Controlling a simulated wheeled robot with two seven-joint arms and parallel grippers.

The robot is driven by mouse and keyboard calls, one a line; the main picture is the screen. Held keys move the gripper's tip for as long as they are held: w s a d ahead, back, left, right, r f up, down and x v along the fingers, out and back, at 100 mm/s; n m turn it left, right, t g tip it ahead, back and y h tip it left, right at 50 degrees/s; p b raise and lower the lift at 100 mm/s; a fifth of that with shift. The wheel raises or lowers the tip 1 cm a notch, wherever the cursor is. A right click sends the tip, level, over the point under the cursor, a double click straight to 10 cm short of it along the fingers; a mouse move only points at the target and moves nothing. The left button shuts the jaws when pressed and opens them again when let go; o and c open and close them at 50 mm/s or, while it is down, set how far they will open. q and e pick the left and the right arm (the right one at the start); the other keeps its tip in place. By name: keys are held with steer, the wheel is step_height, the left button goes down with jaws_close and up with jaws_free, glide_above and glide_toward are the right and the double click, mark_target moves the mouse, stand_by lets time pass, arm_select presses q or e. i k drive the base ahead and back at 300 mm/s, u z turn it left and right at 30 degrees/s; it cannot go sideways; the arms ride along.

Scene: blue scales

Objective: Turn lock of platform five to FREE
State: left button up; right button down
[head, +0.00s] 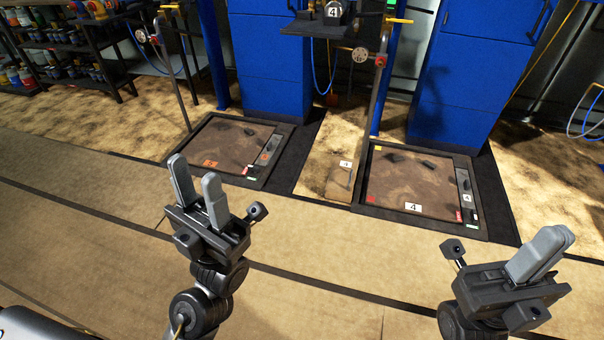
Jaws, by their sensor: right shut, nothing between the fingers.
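Platform five (218,143) is the brown floor plate at the left, in a dark frame with an orange label (210,164) that looks like a 5. A dark strip (263,158) along its right edge bears another orange label and small green and red marks near its front end. The lock's setting is too small to read. My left gripper (195,174) is in front of this platform, its two grey fingers apart, with nothing between them. My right gripper (550,238) is further right, in front of platform four's side, with its fingers together and empty.
Platform four (400,182), with white 4 labels, lies to the right. Blue cabinets (268,60) and upright posts stand behind. Shelves (75,45) stand at the far left. The tan floor in front is clear.

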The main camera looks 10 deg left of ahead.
mark_target(255, 169)
steer(key=u, duration=0.95)
steer(key=i, duration=0.8)
steer(key=u, duration=0.6)
steer(key=i, duration=0.9)
steer(key=z, duration=0.95)
steer(key=i, duration=0.6)
steer(key=z, duration=0.55)
